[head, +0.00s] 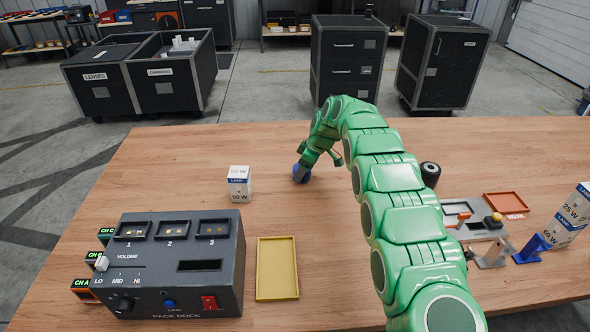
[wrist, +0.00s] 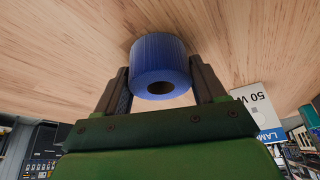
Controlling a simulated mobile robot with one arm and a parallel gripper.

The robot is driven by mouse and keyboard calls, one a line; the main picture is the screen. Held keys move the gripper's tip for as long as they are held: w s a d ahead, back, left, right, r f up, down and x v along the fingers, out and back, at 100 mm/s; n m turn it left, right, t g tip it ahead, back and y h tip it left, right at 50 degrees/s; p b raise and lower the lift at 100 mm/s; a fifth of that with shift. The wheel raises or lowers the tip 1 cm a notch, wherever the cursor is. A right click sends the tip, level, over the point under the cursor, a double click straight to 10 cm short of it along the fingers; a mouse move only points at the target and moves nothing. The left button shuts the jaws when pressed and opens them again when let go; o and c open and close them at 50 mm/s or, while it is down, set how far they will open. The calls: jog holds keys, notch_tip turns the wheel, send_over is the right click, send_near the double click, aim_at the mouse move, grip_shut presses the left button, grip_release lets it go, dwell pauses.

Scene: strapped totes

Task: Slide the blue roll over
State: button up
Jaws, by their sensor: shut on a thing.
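The blue roll (wrist: 160,58) is between the two fingers of my gripper (wrist: 160,85) in the wrist view, with its round hole facing the camera. The fingers are shut on its sides. In the head view the blue roll (head: 297,172) shows only partly, low at the table surface, behind my gripper (head: 303,172). My green arm reaches across the table to it from the front right. Whether the roll touches the wood cannot be told.
A white 50 W lamp box (head: 239,184) stands left of the roll. A yellow tray (head: 277,268) and a grey pack dock (head: 175,262) are nearer the front. A black roll (head: 430,174) stands right of my arm. Wood around the gripper is clear.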

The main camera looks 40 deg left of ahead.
jog(key=shift+w+d, duration=4.65)
jog(key=shift+d, duration=0.05)
jog(key=o, duration=1.1)
jog(key=shift+o, duration=0.2)
jog(key=v, duration=0.7)
jog(key=shift+r, duration=0.4)
